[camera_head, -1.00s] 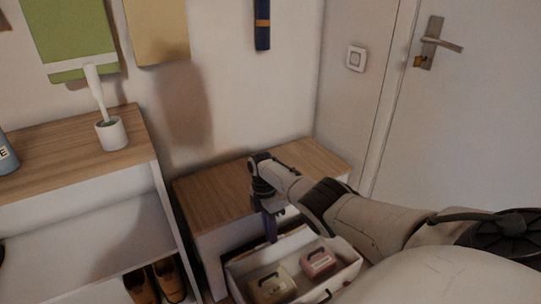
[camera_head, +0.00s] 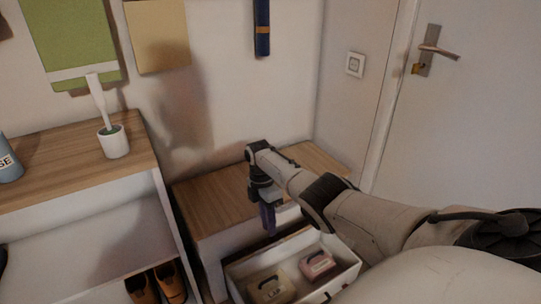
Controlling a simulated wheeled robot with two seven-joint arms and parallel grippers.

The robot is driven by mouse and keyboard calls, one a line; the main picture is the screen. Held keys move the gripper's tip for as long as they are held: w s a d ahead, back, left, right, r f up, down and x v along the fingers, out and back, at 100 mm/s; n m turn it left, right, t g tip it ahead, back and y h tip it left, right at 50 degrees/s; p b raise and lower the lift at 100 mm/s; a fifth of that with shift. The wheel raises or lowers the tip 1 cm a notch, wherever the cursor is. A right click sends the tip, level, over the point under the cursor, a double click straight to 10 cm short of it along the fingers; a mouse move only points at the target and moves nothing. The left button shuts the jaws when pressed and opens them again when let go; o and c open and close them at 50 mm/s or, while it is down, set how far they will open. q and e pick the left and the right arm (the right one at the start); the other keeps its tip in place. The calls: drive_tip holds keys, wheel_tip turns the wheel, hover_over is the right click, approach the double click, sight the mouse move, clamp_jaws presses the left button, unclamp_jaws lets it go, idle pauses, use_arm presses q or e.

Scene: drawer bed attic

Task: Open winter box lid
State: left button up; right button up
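Two small boxes with handles and labels sit in an open white drawer at the bottom: a cream box (camera_head: 272,289) on the left and a pink box (camera_head: 317,264) on the right. The labels are too small to read, so I cannot tell which is the winter box. Both lids look closed. My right gripper (camera_head: 268,222) points down above the back edge of the drawer, apart from both boxes. Its fingers show as one dark strip, so I cannot tell whether it is open. My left gripper is not in view.
The open drawer (camera_head: 243,262) belongs to a low wood-topped cabinet (camera_head: 213,199). A shelf unit (camera_head: 60,170) at left carries a white cup with a brush (camera_head: 113,141) and a blue container (camera_head: 8,164); brown shoes (camera_head: 158,285) stand below. A door (camera_head: 470,130) is at right.

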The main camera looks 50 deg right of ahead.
sight(259, 251)
use_arm(q)
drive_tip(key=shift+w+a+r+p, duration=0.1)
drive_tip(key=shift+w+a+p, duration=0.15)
drive_tip(key=shift+p, duration=0.2)
use_arm(e)
drive_tip(key=v, duration=0.5)
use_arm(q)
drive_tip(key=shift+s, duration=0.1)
